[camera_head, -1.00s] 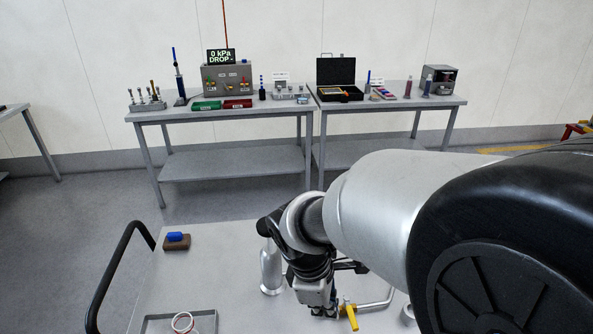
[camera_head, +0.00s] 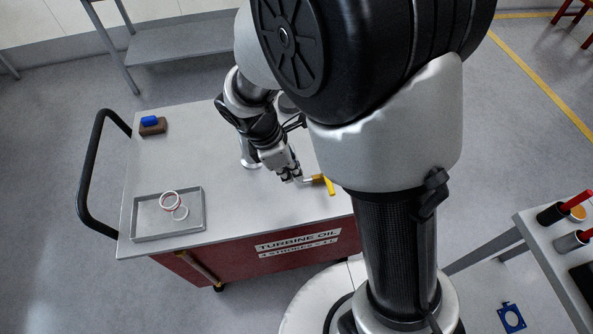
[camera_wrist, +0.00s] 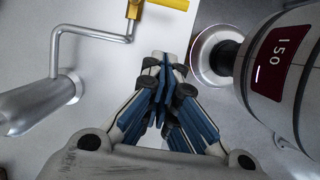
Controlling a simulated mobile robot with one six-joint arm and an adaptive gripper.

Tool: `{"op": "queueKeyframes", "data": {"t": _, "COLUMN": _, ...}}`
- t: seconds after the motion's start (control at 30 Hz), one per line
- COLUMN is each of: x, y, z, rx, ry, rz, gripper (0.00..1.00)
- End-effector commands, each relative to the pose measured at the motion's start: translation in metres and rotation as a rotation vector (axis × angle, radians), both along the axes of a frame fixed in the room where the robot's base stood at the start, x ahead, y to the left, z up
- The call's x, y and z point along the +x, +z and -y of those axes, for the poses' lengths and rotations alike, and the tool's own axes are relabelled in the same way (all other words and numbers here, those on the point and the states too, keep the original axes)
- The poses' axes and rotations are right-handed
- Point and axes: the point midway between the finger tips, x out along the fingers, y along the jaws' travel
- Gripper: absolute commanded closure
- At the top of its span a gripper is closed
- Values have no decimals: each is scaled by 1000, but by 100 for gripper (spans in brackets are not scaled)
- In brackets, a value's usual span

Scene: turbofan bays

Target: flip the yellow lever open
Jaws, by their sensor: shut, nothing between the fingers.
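The yellow lever (camera_head: 329,185) sits at the end of a thin metal pipe over the cart top, just right of my gripper in the head view. In the wrist view the lever (camera_wrist: 168,4) is at the top edge, partly cut off, on the end of the bent pipe (camera_wrist: 92,31). My gripper (camera_head: 297,178) is low over the cart, beside the lever. In the wrist view my gripper (camera_wrist: 164,60) has its fingers together with nothing between them. There it is apart from the lever, which lies beyond the fingertips. My arm hides part of the pipe in the head view.
The cart top (camera_head: 235,200) carries a shallow tray (camera_head: 145,220) with rings (camera_head: 170,200) and a brown block with a blue top (camera_head: 151,125). In the wrist view a silver cylinder (camera_wrist: 35,105) stands left, and a larger body with a dark red label (camera_wrist: 283,62) stands close right.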

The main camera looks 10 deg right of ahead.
Motion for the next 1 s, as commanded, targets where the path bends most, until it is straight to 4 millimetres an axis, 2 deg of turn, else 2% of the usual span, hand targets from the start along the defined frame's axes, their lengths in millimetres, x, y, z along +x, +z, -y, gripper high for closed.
{"op": "queueKeyframes", "data": {"t": 0.03, "x": -1, "y": -14, "z": 4, "rx": -2, "ry": -1, "rz": -4, "gripper": 100}}
{"op": "queueKeyframes", "data": {"t": 0.1, "x": -1, "y": -30, "z": 8, "rx": -1, "ry": -2, "rz": -4, "gripper": 100}}
{"op": "queueKeyframes", "data": {"t": 0.3, "x": 0, "y": -71, "z": 21, "rx": -1, "ry": -2, "rz": -3, "gripper": 100}}
{"op": "queueKeyframes", "data": {"t": 0.37, "x": 0, "y": -79, "z": 26, "rx": 0, "ry": -4, "rz": -2, "gripper": 100}}
{"op": "queueKeyframes", "data": {"t": 0.5, "x": 0, "y": -78, "z": 48, "rx": 0, "ry": -5, "rz": 1, "gripper": 100}}
{"op": "queueKeyframes", "data": {"t": 0.6, "x": 0, "y": -79, "z": 56, "rx": 1, "ry": -3, "rz": 1, "gripper": 100}}
{"op": "queueKeyframes", "data": {"t": 1.0, "x": 0, "y": -79, "z": 61, "rx": 0, "ry": -1, "rz": 0, "gripper": 100}}
